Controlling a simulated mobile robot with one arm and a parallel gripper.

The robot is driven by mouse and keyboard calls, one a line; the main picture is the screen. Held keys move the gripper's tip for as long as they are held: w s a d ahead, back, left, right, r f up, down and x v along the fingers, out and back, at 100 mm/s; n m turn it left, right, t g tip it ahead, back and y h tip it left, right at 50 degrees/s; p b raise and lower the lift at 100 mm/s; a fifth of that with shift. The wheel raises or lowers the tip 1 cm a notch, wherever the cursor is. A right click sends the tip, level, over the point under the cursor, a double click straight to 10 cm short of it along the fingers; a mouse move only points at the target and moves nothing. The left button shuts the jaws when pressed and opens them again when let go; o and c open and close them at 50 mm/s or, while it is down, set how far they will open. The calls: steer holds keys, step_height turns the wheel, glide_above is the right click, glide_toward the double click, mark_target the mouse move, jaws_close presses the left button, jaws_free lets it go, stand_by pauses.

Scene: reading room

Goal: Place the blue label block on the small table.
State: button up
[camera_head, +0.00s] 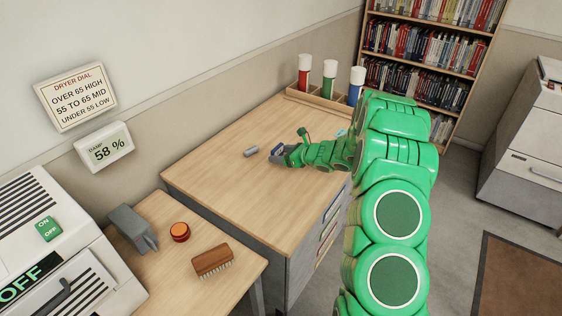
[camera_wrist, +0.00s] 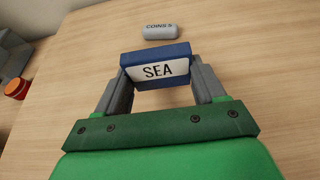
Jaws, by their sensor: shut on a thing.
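My gripper (camera_head: 278,152) is low over the large wooden desk (camera_head: 215,160), at the end of my green arm. In the wrist view my gripper (camera_wrist: 158,80) is shut on a blue label block (camera_wrist: 155,54) with a white face that reads "SEA". In the head view the block is mostly hidden by the gripper. Whether it touches the desk, I cannot tell. A small wooden table (camera_head: 200,285) stands at the lower left of the head view, beside the desk.
A grey cylinder (camera_head: 251,151), marked "COINS" in the wrist view (camera_wrist: 160,32), lies just beyond my gripper. The small table holds a grey tool (camera_head: 132,226), a red-orange round tin (camera_head: 180,231) and a brush (camera_head: 213,260). A tube rack (camera_head: 312,101) stands at the desk's back.

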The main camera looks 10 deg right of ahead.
mark_target(281, 167)
steer(key=shift+w+f, duration=0.1)
steer(key=shift+f, duration=1.6)
steer(key=o, duration=1)
steer(key=shift+o, duration=0.2)
